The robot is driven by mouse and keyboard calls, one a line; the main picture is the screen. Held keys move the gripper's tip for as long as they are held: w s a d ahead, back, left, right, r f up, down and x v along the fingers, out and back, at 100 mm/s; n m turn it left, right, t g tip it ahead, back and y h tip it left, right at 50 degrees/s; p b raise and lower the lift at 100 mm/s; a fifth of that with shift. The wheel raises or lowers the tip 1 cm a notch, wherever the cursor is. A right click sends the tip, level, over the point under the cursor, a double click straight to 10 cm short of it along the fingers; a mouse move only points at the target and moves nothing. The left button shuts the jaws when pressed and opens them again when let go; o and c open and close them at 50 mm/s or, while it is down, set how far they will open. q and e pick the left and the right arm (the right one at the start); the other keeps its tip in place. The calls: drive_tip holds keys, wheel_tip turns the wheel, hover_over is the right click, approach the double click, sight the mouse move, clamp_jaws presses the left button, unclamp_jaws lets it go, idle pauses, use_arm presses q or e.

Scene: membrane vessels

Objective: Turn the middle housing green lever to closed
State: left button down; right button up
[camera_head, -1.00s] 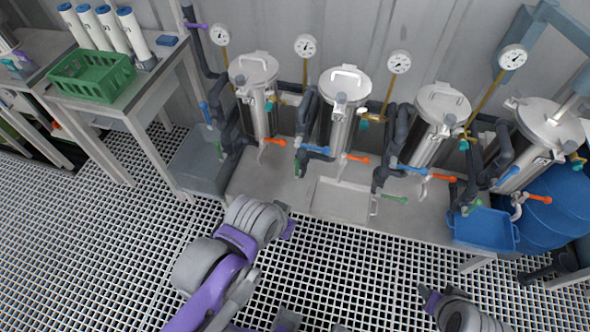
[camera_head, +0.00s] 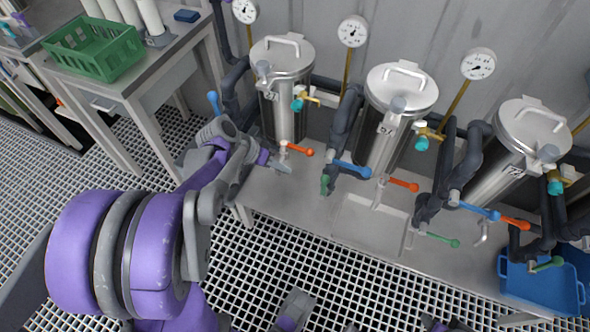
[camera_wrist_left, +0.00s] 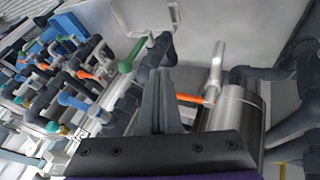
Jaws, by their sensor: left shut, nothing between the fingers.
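Three steel vessels show in the head view: left (camera_head: 284,85), middle (camera_head: 392,115) and right (camera_head: 515,150). A green lever (camera_head: 325,184) between the left and middle vessels points toward me. Another green lever (camera_head: 440,240), on the pipe between the middle and right vessels, points right. My left gripper (camera_head: 280,164) is shut and empty, close to the left vessel's orange lever (camera_head: 298,150). In the left wrist view its shut fingers (camera_wrist_left: 160,95) stand before the pipes, a green lever (camera_wrist_left: 131,58) beyond. A small part of my right arm shows at the bottom edge; its jaws are hidden.
Blue levers (camera_head: 352,169) and orange levers (camera_head: 404,185) stick out close by. Gauges (camera_head: 352,31) stand behind the vessels. A table with a green crate (camera_head: 95,50) is at left, a blue tub (camera_head: 540,285) at lower right. The grating floor in front is clear.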

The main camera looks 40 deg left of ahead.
sight(324, 188)
use_arm(q)
drive_tip(key=w+d+f+b, duration=0.2)
drive_tip(key=w+d+f, duration=0.3)
drive_tip(key=d+f, duration=0.2)
drive_tip(key=shift+b, duration=0.4)
use_arm(e)
drive_tip(key=shift+w+f, duration=0.1)
drive_tip(key=shift+f, duration=1.75)
use_arm(q)
drive_tip(key=shift+w+d, duration=0.1)
drive_tip(key=shift+d, duration=0.05)
